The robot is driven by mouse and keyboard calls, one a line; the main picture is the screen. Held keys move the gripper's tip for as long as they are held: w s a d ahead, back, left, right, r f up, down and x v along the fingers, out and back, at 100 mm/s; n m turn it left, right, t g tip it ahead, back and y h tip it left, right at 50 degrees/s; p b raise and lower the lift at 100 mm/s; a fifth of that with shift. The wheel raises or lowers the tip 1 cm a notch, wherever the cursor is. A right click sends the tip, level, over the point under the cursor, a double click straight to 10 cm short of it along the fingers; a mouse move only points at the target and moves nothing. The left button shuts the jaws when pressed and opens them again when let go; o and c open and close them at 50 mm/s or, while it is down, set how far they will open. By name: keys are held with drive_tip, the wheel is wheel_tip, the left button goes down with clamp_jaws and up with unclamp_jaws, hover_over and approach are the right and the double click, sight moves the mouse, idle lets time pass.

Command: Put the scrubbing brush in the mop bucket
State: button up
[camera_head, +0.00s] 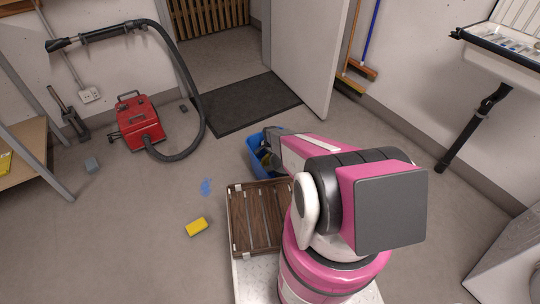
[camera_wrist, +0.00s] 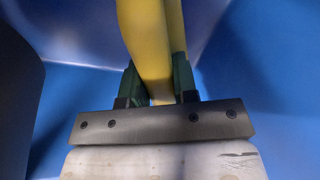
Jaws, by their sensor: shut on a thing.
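The blue mop bucket (camera_head: 254,160) stands on the floor beyond my arm, partly hidden by it. My gripper (camera_wrist: 158,92) is down inside the bucket, whose blue walls (camera_wrist: 255,85) surround it in the wrist view. Its green-padded fingers are shut on a long yellow piece, seemingly the scrubbing brush (camera_wrist: 148,45). The brush's far end runs out of the top of the wrist view. Its bristles are not visible. I cannot tell whether it touches the bucket's bottom.
A brown slatted wooden case (camera_head: 240,222) lies in front of the bucket. A yellow sponge (camera_head: 196,227) and a blue spill (camera_head: 206,187) are on the floor to the left. A red vacuum cleaner (camera_head: 138,125) stands further left. A dark mat (camera_head: 245,103) lies behind.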

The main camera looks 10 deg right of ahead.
drive_tip(key=shift+f, duration=0.6)
drive_tip(key=o, duration=0.9)
drive_tip(key=shift+r, duration=0.15)
wheel_tip(320, 180, up, 13)
drive_tip(key=s+r+n, duration=0.5)
drive_tip(key=s+r, duration=0.7)
drive_tip(key=r, duration=0.3)
drive_tip(key=s+r+n, duration=0.4)
drive_tip(key=s+r, duration=0.9)
drive_tip(key=r, duration=0.3)
drive_tip(key=shift+a+r+n, duration=0.15)
drive_tip(key=shift+n, duration=0.25)
drive_tip(key=shift+s, duration=0.1)
